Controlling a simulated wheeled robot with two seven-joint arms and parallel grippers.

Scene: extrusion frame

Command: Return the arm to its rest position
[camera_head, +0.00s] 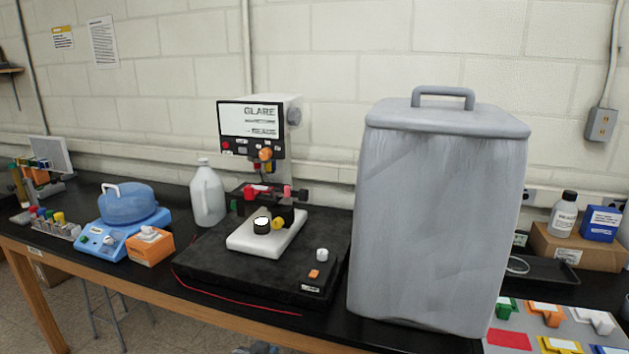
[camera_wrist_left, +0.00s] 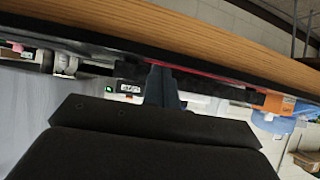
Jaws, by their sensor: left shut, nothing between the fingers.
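My left gripper (camera_wrist_left: 163,90) shows in the left wrist view with its dark fingers together and nothing between them. It is in front of the table's wooden front edge (camera_wrist_left: 185,35), which runs across the top of that view. In the head view only a small dark part of my left gripper (camera_head: 257,348) shows at the bottom edge, below and in front of the table. My right gripper is in neither view.
On the black table (camera_head: 150,272) stand a black-based machine (camera_head: 220,262), a large grey bin (camera_head: 435,220), a white jug (camera_head: 207,195), a blue device (camera_head: 120,240) and an orange box (camera_head: 150,247). A red cord (camera_head: 235,303) lies along the machine's front.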

